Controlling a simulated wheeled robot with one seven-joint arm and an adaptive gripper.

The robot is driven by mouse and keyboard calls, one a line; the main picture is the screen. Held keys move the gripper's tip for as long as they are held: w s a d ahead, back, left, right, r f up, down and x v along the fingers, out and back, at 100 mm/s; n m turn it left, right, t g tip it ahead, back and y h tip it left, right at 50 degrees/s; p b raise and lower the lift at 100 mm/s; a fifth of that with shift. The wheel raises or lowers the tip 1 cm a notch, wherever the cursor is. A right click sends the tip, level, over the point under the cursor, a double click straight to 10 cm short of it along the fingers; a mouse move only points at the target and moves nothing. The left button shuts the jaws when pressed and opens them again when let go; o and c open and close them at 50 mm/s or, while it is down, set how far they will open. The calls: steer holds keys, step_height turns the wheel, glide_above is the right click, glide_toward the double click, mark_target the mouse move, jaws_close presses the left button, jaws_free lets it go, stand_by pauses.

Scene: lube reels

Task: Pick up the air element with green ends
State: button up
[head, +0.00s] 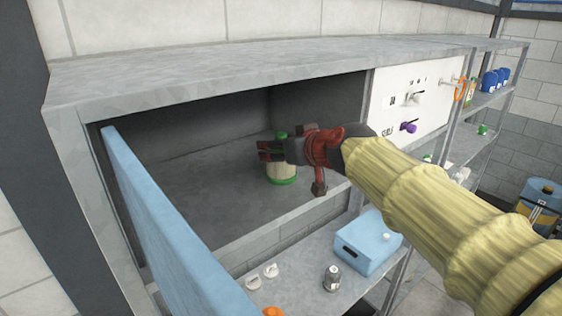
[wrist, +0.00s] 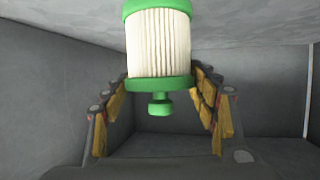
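The air element (head: 284,172) stands upright inside the open grey cabinet, with a pale pleated body, green ends and a green knob on top. My gripper (head: 265,150) reaches in from the right, near the element's upper part, and hides some of it. In the wrist view, the element (wrist: 159,42) appears upside down at top centre, its knob pointing down the picture. My gripper's fingers are spread, with the tips close to either side of the green end nearest the knob. I cannot tell whether they touch it.
A blue door (head: 170,225) stands open at the cabinet's left. A white control panel (head: 415,100) is at the right. The lower shelf holds a blue box (head: 368,240) and small parts. The cabinet floor left of the element is clear.

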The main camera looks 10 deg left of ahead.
mark_target(282, 134)
steer(key=c, duration=0.6)
steer(key=shift+c, duration=0.6)
steer(key=shift+r, duration=0.1)
steer(key=shift+r, duration=0.4)
step_height(282, 134, up, 2)
steer(key=shift+r+b, duration=0.1)
steer(key=shift+b, duration=0.3)
steer(key=a+r+b+v, duration=0.1)
steer(key=r+b+v, duration=0.2)
steer(key=v, duration=1.3)
steer(key=shift+r, duration=0.2)
